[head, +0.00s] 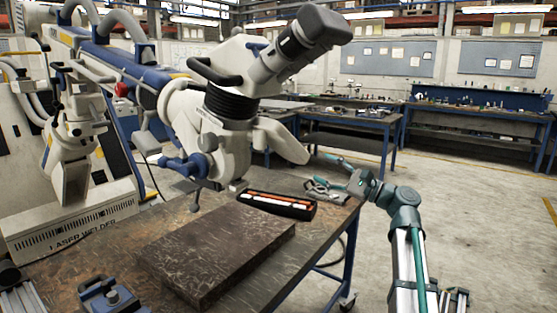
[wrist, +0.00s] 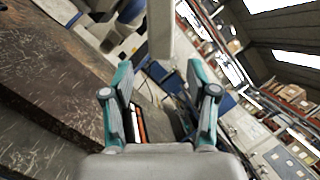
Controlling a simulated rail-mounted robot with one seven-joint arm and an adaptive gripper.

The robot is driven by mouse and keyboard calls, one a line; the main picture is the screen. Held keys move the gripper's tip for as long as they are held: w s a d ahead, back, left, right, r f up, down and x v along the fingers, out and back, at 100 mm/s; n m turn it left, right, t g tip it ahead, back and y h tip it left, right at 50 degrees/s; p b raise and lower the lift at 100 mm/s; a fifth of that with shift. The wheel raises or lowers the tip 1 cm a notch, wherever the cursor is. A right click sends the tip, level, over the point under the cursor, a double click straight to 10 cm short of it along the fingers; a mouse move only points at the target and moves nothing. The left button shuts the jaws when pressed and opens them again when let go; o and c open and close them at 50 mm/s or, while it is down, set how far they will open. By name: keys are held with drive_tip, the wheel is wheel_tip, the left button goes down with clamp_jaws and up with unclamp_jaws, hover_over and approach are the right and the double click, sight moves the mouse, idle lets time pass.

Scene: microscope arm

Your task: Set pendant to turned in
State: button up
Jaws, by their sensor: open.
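The microscope (head: 232,85) hangs over the workbench on a blue and white arm, with its eyepiece end (head: 318,25) pointing up and right. A pale, elongated part (head: 280,140) sticks out to the right from below its dark ribbed collar; it looks like the pendant, but I cannot be sure. My gripper (head: 326,172) is to the right of this part, apart from it and lower, over the bench's right end. In the wrist view my gripper (wrist: 160,95) is open and empty. A pale bar (wrist: 160,30) shows beyond the fingers at the top; it may be the same part.
An open black case with orange and white sticks (head: 277,204) lies on the bench beneath the microscope. A dark, scratched slab (head: 217,258) lies in front. A blue clamp-like fixture (head: 108,298) stands front left. Small metal items (head: 322,190) lie near my gripper. The floor at right is clear.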

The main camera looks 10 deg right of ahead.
sight(294, 162)
drive_tip(key=x, duration=1)
drive_tip(key=shift+w+a, duration=0.15)
drive_tip(key=shift+w, duration=0.3)
clamp_jaws()
